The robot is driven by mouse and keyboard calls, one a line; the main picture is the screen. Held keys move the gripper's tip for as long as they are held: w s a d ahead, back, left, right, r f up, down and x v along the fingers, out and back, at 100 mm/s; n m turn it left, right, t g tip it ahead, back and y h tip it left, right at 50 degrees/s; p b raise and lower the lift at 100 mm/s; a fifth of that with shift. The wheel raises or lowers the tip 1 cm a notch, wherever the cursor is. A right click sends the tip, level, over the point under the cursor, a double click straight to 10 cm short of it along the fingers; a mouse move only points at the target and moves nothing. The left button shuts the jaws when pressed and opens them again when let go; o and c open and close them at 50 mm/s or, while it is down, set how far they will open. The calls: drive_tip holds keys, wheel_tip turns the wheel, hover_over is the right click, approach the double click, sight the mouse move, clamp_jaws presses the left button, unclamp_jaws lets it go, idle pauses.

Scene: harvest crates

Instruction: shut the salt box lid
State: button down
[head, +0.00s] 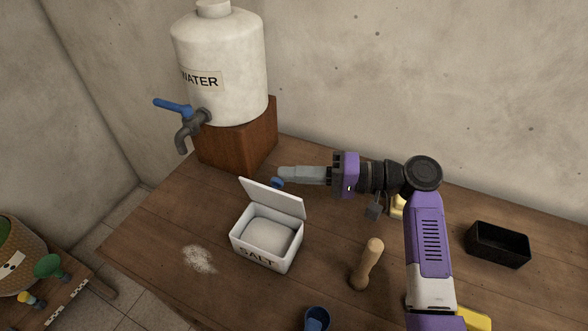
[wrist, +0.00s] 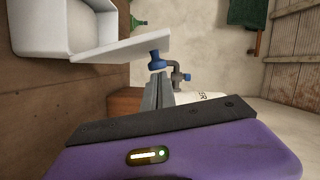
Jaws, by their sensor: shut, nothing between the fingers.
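The white salt box (head: 264,257) stands on the wooden table, marked SALT on its front, with pale salt inside. Its lid (head: 272,198) is raised, hinged at the back edge and tilted up. In the wrist view the open box (wrist: 58,35) is at upper left and its lid (wrist: 122,48) slants out toward my fingertips. My gripper (head: 279,182) is shut and empty, with blue fingertips, just behind the lid's upper edge. In the wrist view the gripper's tips (wrist: 157,60) appear close to the lid's edge; I cannot tell whether they touch.
A white water tank (head: 222,60) with a blue-handled tap stands on a wooden block (head: 240,142) behind the box. A wooden pestle-like tool (head: 366,264), a blue cup (head: 317,320) and a black tray (head: 498,245) are to the right. Spilled salt (head: 199,258) lies left of the box.

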sight(277, 193)
drive_tip(key=shift+s+a+r+n+h+b, duration=0.15)
drive_tip(key=shift+s+a+n+h, duration=0.1)
drive_tip(key=shift+s+n, duration=0.4)
drive_tip(key=shift+s+a+r+n+h+b, duration=0.15)
drive_tip(key=shift+s+n+h, duration=0.1)
drive_tip(key=shift+s+n, duration=0.35)
